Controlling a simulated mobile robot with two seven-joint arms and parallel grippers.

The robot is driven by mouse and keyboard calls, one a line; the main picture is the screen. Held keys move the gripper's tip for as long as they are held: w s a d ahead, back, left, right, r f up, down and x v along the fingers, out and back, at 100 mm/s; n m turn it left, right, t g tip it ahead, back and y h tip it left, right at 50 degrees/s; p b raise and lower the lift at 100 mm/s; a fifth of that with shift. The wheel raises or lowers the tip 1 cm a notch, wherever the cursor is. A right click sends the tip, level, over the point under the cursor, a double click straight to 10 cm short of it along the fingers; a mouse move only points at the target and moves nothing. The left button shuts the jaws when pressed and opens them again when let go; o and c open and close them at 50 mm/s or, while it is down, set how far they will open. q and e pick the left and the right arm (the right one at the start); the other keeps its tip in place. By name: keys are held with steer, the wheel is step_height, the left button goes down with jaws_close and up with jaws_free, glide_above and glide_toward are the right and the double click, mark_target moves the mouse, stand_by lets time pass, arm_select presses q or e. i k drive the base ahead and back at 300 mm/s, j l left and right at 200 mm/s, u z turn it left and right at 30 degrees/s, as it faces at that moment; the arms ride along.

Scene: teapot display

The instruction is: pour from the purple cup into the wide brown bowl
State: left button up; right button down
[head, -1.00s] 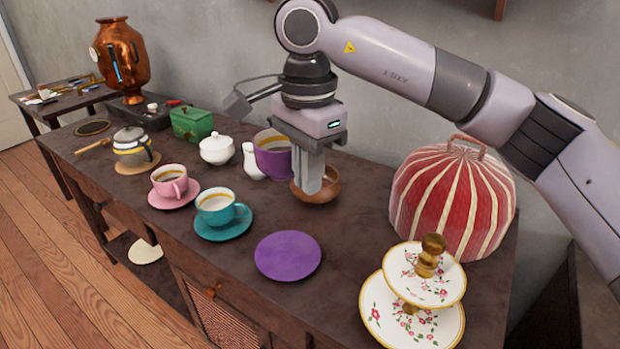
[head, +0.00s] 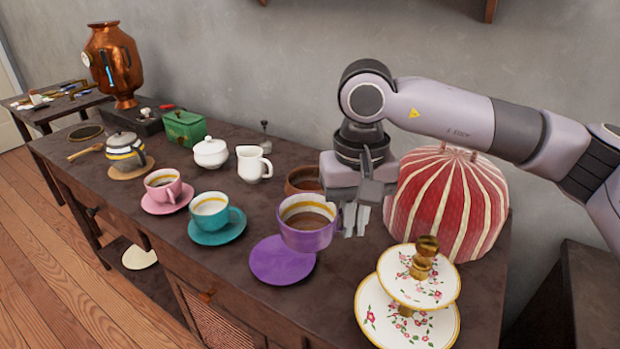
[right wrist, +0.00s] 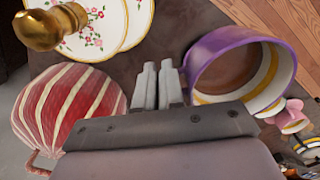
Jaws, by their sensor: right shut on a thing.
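The purple cup (head: 308,238), with a yellow band inside and brown contents, is held about upright above the table, near the purple saucer (head: 283,262). My right gripper (head: 356,220) is shut at the cup's right side, where the handle is; the fingers hide most of the handle. In the right wrist view, the cup (right wrist: 205,78) is right of my fingertips (right wrist: 158,82), its open mouth in sight. The wide brown bowl (head: 303,180) stands behind the cup, partly hidden by the cup and my gripper. My left gripper is not in view.
A red striped tea cosy (head: 450,200) stands close right of my gripper. A flowered tiered stand (head: 405,310) is in front. A white jug (head: 252,165), a teal cup (head: 210,207) and a pink cup (head: 162,184) are to the left.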

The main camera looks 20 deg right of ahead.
mark_target(304, 178)
steer(key=i+j+z, duration=0.25)
steer(key=j, duration=0.4)
steer(key=i+j+z, duration=0.3)
steer(key=j, duration=0.4)
steer(key=i+j+z, duration=0.15)
steer(key=j, duration=0.25)
steer(key=i, duration=0.05)
